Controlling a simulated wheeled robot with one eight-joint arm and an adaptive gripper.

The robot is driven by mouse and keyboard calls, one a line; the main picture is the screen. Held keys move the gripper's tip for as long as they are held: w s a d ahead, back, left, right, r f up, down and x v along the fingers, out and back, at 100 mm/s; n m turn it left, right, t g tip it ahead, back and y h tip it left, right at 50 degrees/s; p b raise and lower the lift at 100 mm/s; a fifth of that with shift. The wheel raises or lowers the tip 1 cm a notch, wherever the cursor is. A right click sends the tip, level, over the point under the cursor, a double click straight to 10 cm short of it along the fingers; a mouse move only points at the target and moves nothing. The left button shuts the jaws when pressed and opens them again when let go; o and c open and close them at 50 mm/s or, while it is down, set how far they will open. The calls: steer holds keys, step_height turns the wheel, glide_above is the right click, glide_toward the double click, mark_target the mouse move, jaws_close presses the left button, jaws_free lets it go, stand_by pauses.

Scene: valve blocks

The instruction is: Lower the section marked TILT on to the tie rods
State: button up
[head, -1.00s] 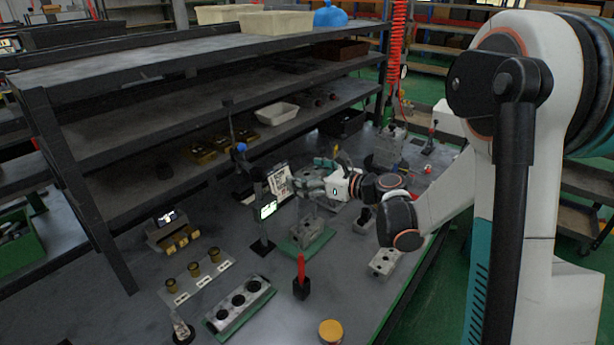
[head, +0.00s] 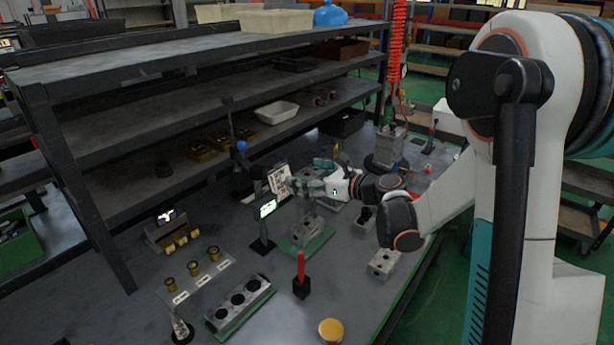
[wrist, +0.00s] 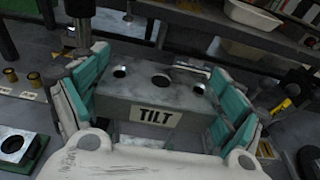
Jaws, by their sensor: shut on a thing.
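The section marked TILT (wrist: 128,90) is a grey metal block with round holes in its top and a pale TILT label on the side facing the wrist camera. My gripper (wrist: 160,78) is shut on it, with teal pads against its left and right ends. The section is partly hidden by the fingers there. Dark upright rods (wrist: 149,29) show beyond the section in the wrist view; I cannot tell whether these are the tie rods.
A small lit screen on a stand (head: 267,208) is close left of my gripper. A red-handled tool (head: 301,272) stands upright nearer the front. A three-hole block (head: 240,305) and brass pieces (head: 194,268) lie front left. Shelves (head: 190,130) rise behind.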

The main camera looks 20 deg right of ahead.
steer(key=b, duration=0.4)
glide_above(307, 224)
steer(key=shift+w+f, duration=0.1)
steer(key=shift+f, duration=2.55)
steer(key=shift+f, duration=4.35)
steer(key=o, duration=1.2)
steer(key=shift+d, duration=0.1)
steer(key=v, duration=1.2)
